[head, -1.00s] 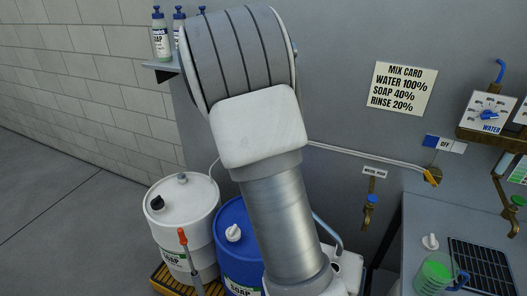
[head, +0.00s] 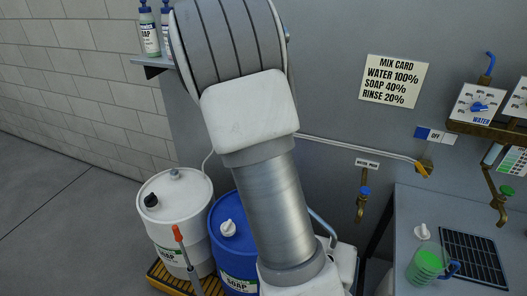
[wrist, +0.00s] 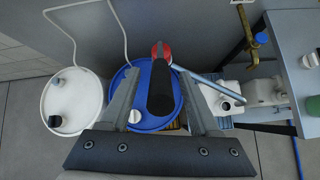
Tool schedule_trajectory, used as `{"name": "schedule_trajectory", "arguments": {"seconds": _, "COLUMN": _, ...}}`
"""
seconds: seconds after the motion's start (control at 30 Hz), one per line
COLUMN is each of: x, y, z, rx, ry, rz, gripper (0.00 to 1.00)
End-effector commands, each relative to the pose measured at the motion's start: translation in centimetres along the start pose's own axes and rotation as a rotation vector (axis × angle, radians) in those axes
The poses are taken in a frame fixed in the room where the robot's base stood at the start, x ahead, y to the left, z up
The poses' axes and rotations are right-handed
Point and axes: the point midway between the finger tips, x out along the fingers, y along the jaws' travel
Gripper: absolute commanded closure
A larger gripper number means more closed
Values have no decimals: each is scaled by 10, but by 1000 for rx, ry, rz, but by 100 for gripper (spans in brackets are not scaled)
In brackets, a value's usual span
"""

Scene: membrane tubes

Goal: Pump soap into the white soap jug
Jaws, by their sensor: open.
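In the wrist view my gripper (wrist: 160,72) is open. Its fingers stand on either side of a black handle with a red end (wrist: 160,50), which looks like a pump lever; I cannot tell whether they touch it. A grey-blue tube (wrist: 205,83) runs right from there, over the blue drum (wrist: 122,82), toward a white jug (wrist: 217,92) with an open dark mouth. In the head view the blue soap drum (head: 226,256) is partly behind my arm. The tube (head: 322,225) and a white jug (head: 346,268) show to its right. My gripper is hidden in the head view.
A white soap drum (head: 160,230) stands left of the blue one, with a red-ended handle (head: 178,235) before it. A second white container (wrist: 264,90) sits right of the jug. A bench with a green cup (head: 428,262) and wall taps (head: 363,200) are at right.

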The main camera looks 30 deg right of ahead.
Motion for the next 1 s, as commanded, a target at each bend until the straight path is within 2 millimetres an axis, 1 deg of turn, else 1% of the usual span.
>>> {"name": "schedule_trajectory", "arguments": {"seconds": 0.23, "x": -1, "y": 0, "z": -1, "rx": 0, "ry": 2, "rz": 0, "gripper": 38}}
{"name": "schedule_trajectory", "arguments": {"seconds": 0.37, "x": -11, "y": 0, "z": 0, "rx": 1, "ry": 2, "rz": 2, "gripper": 38}}
{"name": "schedule_trajectory", "arguments": {"seconds": 0.47, "x": -26, "y": 1, "z": 1, "rx": 2, "ry": 1, "rz": 3, "gripper": 38}}
{"name": "schedule_trajectory", "arguments": {"seconds": 1.0, "x": -134, "y": 1, "z": 1, "rx": 2, "ry": 1, "rz": 5, "gripper": 38}}
